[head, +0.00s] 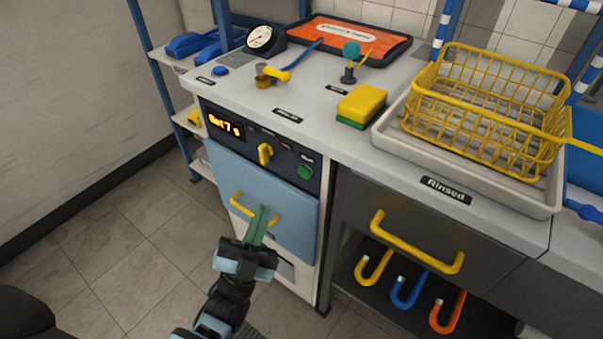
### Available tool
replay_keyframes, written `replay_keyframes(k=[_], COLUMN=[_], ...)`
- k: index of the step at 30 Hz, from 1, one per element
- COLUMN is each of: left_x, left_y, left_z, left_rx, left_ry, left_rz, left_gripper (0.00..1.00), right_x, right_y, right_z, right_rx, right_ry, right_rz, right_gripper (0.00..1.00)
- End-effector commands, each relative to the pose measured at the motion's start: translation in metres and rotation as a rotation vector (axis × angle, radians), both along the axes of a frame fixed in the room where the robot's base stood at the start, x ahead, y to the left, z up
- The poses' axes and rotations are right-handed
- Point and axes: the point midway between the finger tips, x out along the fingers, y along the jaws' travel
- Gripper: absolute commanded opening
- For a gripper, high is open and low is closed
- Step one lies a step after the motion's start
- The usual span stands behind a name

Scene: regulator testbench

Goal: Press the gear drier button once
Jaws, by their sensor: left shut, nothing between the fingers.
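The gear drier is the blue-fronted unit (228,168) under the counter at the left, with a dark control panel. The panel has a lit orange display (224,125), a yellow knob (265,153) and a round green button (305,172) at its right end. A yellow handle (237,205) crosses the blue door, which looks closed. My left gripper (265,208) is shut and empty, its green fingers pointing up in front of the door handle. It is below and left of the green button; I cannot tell whether it touches the handle. My right gripper is not in view.
The counter above holds a yellow and green sponge (361,104), a gauge (264,38) and a yellow wire basket (480,115) in a white tray (388,136). A grey drawer with a yellow handle (415,243) is at the right. The floor at left is clear.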

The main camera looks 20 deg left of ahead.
Motion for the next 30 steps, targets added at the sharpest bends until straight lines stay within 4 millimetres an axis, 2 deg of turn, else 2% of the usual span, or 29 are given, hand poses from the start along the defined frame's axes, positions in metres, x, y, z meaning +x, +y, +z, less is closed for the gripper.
replay_keyframes(k=[8,21,30], left_x=[0.011,0.061,0.081], left_y=[-0.004,-0.022,-0.029], left_z=[-0.001,-0.002,-0.001], left_rx=[-0.001,-0.001,0.000], left_ry=[0.000,0.002,0.001], left_rz=[0.000,-0.002,-0.001], left_gripper=[0.00,0.00,0.00], right_x=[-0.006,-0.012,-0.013], right_y=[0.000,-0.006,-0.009], right_z=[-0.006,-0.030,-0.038], right_rx=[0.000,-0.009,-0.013], right_ry=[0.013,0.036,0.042], right_rz=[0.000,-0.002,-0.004], right_gripper=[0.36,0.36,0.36])
